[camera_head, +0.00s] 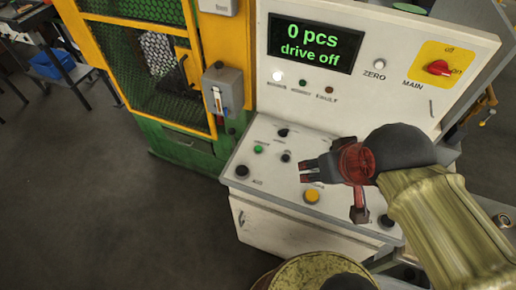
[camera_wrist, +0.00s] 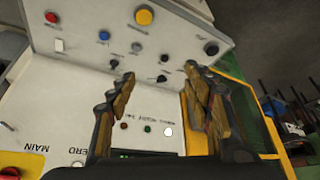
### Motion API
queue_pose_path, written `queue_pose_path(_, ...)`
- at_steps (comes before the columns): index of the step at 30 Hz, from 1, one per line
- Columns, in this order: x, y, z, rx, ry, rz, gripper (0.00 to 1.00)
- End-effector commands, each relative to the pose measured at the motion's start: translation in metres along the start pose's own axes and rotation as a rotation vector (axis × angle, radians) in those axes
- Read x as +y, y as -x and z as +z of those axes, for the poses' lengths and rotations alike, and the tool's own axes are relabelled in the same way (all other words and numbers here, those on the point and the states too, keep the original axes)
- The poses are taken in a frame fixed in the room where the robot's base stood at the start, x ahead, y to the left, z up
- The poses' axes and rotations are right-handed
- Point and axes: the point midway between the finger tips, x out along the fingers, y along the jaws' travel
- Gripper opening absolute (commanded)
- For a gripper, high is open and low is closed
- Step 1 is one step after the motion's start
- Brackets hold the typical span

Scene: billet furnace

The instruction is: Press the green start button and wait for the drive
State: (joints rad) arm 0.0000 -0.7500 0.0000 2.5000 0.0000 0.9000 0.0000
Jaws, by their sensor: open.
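The green button (camera_head: 258,149) is on the white sloping control panel (camera_head: 262,190), near its left side. The display (camera_head: 314,45) reads "0 pcs" and "drive off". My gripper and arm hide part of the panel's right side.
A yellow button (camera_head: 312,195), black knobs and a black button (camera_head: 242,171) share the panel. The red MAIN switch (camera_head: 438,67) sits on a yellow plate. A grey switch box (camera_head: 222,92) and yellow-green mesh cage (camera_head: 150,65) stand left. Open floor lies in front of the cage.

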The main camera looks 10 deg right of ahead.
Motion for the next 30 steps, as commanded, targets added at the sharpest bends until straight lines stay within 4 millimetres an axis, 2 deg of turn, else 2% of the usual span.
queue_pose_path(25,0.0,0.0,0.0,0.0,0.0,0.0,0.01)
queue_pose_path(30,0.0,0.0,0.0,0.0,0.0,0.0,0.0)
